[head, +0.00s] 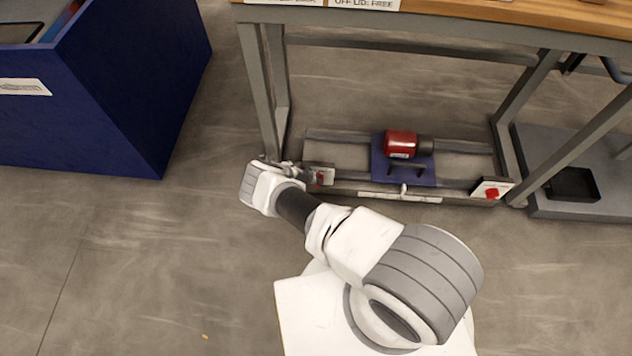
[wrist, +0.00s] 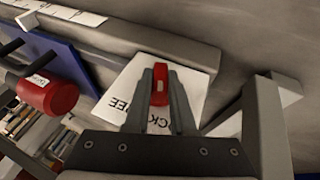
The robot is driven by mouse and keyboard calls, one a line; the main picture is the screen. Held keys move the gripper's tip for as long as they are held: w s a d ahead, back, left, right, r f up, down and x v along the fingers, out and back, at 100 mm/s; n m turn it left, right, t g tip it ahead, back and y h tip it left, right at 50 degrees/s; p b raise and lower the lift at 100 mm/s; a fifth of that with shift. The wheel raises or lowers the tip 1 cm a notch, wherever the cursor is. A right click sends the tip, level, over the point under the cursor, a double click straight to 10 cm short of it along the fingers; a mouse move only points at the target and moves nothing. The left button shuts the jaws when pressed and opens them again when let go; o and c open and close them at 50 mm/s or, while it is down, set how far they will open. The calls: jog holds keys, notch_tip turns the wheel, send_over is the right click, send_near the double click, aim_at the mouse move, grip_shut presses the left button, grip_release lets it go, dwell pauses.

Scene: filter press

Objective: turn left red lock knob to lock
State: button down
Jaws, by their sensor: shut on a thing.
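The left red lock knob (head: 320,180) sits on a small white plate at the left end of the low rail frame under the workbench. In the wrist view the knob (wrist: 160,86) stands between my two fingertips, which touch its sides. My gripper (wrist: 160,92) is shut on it; in the head view my gripper (head: 296,168) reaches the plate from the left. The white label (wrist: 125,92) behind the knob shows parts of the words LOCK and FREE, partly covered by my fingers. The knob's long side lies along the fingers.
A red cylinder (head: 400,143) sits on a blue plate (head: 410,175) mid-frame. A second red knob (head: 492,193) is on the right plate. The bench leg (head: 262,95) stands close behind my gripper. A blue cabinet (head: 110,100) is at left; open floor lies in front.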

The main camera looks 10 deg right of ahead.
jog(key=shift+s+f, duration=0.1)
dwell(0.3)
jog(key=c, duration=0.8)
grip_release()
jog(key=shift+o, duration=0.2)
jog(key=shift+a+r, duration=0.1)
jog(key=shift+r, duration=0.25)
jog(key=p+v, duration=0.7)
jog(key=v, duration=0.9)
jog(key=shift+s+a+r, duration=0.15)
jog(key=shift+a+r, duration=0.05)
jog(key=shift+r, duration=0.1)
